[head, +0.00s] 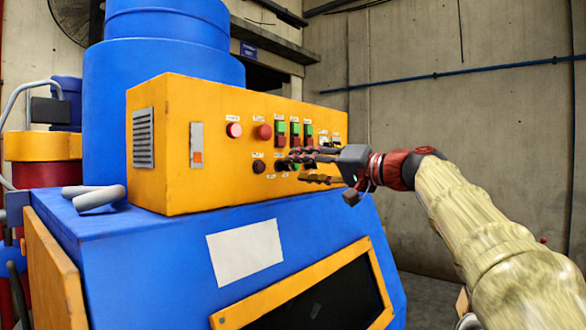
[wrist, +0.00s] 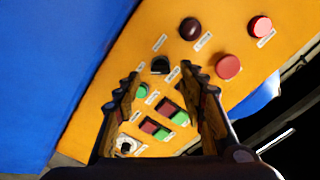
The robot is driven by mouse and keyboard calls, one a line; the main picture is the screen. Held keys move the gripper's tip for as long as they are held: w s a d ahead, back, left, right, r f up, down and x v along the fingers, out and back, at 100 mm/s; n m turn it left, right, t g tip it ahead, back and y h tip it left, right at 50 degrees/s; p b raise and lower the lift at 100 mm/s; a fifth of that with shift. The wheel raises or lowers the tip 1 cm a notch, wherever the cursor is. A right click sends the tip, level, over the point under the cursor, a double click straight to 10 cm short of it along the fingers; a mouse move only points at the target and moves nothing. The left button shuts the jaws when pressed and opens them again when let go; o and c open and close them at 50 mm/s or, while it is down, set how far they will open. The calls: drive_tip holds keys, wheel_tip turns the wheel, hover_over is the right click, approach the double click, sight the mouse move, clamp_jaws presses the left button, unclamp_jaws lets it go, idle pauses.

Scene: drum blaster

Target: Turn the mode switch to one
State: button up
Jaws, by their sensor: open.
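The orange control panel (head: 210,150) carries buttons and knobs with small labels that I cannot read. A small black knob, which looks like a rotary switch, shows in the wrist view (wrist: 160,65) and at the panel's lower row in the head view (head: 281,165). I cannot confirm from its label that it is the mode switch, nor read its setting. My gripper (head: 297,168) is open and faces the panel. In the wrist view its fingertips (wrist: 161,73) appear on either side of the black knob. Contact cannot be told. The fingers hide part of the lower row.
A dark red knob (wrist: 190,28) and a red button (wrist: 228,67) sit close to the black knob. Green and red button pairs (head: 281,134) lie above my fingers. The blue machine body (head: 150,235) juts out below the panel. Open floor lies to the right.

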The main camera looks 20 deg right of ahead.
drive_tip(key=v, duration=0.8)
drive_tip(key=shift+s, duration=0.15)
drive_tip(key=shift+d, duration=0.1)
drive_tip(key=w+d+f+m+g+h, duration=0.1)
drive_tip(key=d+f+m+h, duration=0.1)
drive_tip(key=f, duration=0.6)
drive_tip(key=w+d+f+m+g+h, duration=0.1)
drive_tip(key=d+f+m+h, duration=0.15)
drive_tip(key=f, duration=0.55)
drive_tip(key=s+f+g+h, duration=0.2)
drive_tip(key=s+f, duration=0.3)
drive_tip(key=f, duration=0.5)
drive_tip(key=s+a+f+n+g+h, duration=0.1)
drive_tip(key=s+a+f+n, duration=0.1)
drive_tip(key=s+f, duration=0.6)
drive_tip(key=s+a+f+n+g+h, duration=0.1)
drive_tip(key=s+a+f+n+g, duration=0.1)
drive_tip(key=s+a+f, duration=0.3)
drive_tip(key=s+a+f+n+g+h, duration=0.2)
drive_tip(key=s+a+f+n, duration=0.1)
drive_tip(key=s+f, duration=0.9)
drive_tip(key=s+a, duration=0.1)
drive_tip(key=s, duration=0.2)
drive_tip(key=shift+a+f, duration=0.15)
drive_tip(key=shift+f, duration=0.15)
